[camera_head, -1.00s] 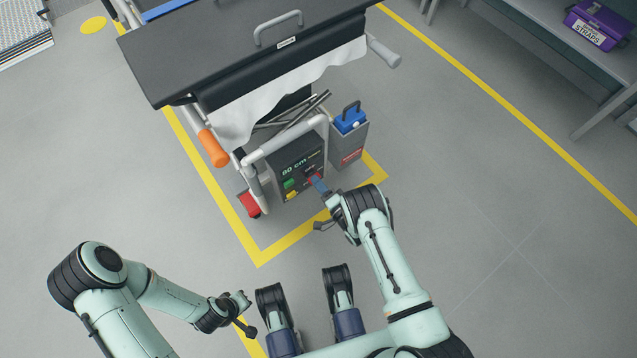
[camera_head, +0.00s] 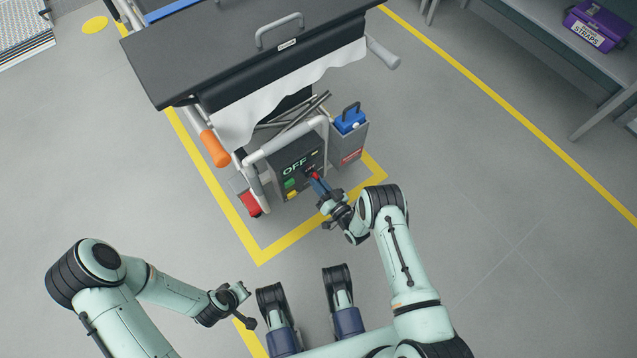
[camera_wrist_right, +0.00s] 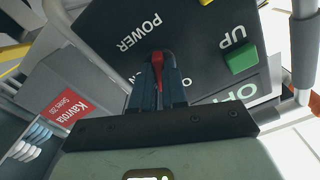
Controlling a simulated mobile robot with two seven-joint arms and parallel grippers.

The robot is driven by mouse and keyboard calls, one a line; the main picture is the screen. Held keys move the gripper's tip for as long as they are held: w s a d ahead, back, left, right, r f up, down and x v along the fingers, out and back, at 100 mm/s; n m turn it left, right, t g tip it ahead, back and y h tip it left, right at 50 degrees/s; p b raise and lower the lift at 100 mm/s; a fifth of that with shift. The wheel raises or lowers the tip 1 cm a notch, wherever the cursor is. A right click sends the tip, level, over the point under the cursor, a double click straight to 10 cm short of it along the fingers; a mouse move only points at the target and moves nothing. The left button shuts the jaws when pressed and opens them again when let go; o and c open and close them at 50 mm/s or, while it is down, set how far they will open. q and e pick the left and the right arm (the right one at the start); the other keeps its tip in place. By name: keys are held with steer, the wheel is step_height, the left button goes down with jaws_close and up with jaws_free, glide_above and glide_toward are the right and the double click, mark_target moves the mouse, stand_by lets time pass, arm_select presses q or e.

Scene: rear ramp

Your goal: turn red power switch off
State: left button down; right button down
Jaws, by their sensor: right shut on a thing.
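The red power switch (camera_wrist_right: 158,67) is a small lever under the word POWER on the dark control panel (camera_head: 297,169). The switch's lower part is hidden between the fingers. My left gripper (camera_head: 243,307) hangs over the floor at the lower left, away from the panel; whether it is open is too small to tell.
A green UP button (camera_wrist_right: 241,57) sits beside the switch, and a yellow button (camera_head: 292,194) is lower on the panel. White frame bars surround the panel. A grey box with a blue top (camera_head: 349,122) stands to its right. The floor in front is clear.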

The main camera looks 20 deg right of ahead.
arm_select(q)
steer(key=shift+w+r, duration=0.4)
steer(key=shift+w, duration=0.05)
arm_select(e)
steer(key=n, duration=0.4)
steer(key=shift+s+n, duration=0.1)
steer(key=shift+n, duration=0.3)
steer(key=shift+f, duration=0.1)
steer(key=shift+d, duration=0.1)
arm_select(q)
steer(key=shift+d, duration=0.1)
arm_select(e)
steer(key=c, duration=1.2)
jaws_free()
steer(key=shift+o, duration=0.2)
